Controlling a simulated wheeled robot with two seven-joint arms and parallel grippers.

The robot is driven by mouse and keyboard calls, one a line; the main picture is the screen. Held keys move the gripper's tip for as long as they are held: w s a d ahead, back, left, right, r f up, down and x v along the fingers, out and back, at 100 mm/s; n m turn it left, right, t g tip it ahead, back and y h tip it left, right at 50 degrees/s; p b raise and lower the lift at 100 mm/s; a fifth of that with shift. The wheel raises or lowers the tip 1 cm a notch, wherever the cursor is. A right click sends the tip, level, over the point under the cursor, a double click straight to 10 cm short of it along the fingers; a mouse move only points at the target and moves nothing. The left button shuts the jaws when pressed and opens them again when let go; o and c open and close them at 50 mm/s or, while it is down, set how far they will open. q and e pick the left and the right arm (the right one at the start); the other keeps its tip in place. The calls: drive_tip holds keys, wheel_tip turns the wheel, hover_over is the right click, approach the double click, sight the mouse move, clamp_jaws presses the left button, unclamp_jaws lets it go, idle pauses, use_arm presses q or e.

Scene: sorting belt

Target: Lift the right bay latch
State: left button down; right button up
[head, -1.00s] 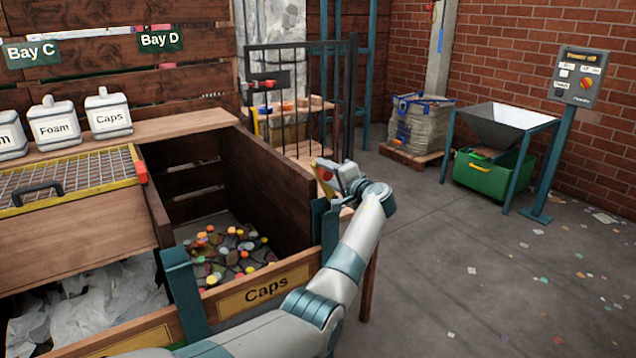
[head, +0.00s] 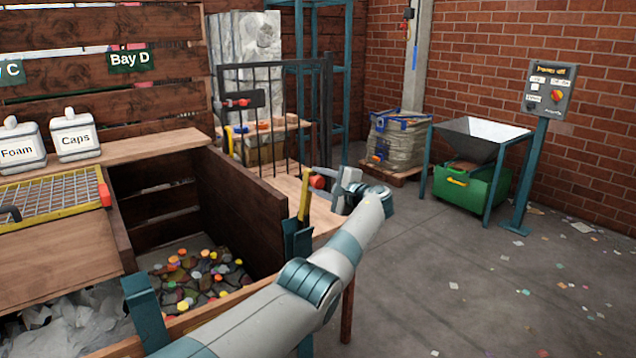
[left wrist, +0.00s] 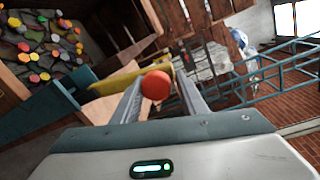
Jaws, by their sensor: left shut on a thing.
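The right bay latch is a yellow bar (head: 304,203) with a red knob (head: 317,182). The bar stands nearly upright at the teal bracket (head: 297,240) on the front right corner of the caps bay. My left gripper (head: 325,180) is shut on the red knob. In the left wrist view the knob (left wrist: 156,85) sits between the fingers, with the yellow bar (left wrist: 115,80) just beyond it. My right gripper is not in view.
The caps bay (head: 240,205) holds loose colored caps. A yellow-rimmed mesh lid (head: 60,193) lies at left. A barred gate (head: 275,115) and wooden table stand behind the latch. A hopper (head: 480,140) with a green bin (head: 470,185) stands at right. Open floor lies between.

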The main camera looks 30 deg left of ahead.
use_arm(q)
drive_tip(key=shift+s+d+f, duration=0.1)
drive_tip(key=shift+d+f, duration=0.1)
drive_tip(key=shift+f, duration=0.55)
drive_tip(key=c, duration=1.3)
unclamp_jaws()
drive_tip(key=shift+o, duration=0.2)
drive_tip(key=shift+r, duration=0.2)
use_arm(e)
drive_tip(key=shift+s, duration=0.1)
use_arm(q)
drive_tip(key=shift+a+r, duration=0.15)
drive_tip(key=shift+r, duration=0.25)
drive_tip(key=shift+s+d, duration=0.15)
drive_tip(key=shift+d, duration=0.45)
drive_tip(key=b+v, duration=0.1)
drive_tip(key=v, duration=1.5)
drive_tip(key=shift+d, duration=0.2)
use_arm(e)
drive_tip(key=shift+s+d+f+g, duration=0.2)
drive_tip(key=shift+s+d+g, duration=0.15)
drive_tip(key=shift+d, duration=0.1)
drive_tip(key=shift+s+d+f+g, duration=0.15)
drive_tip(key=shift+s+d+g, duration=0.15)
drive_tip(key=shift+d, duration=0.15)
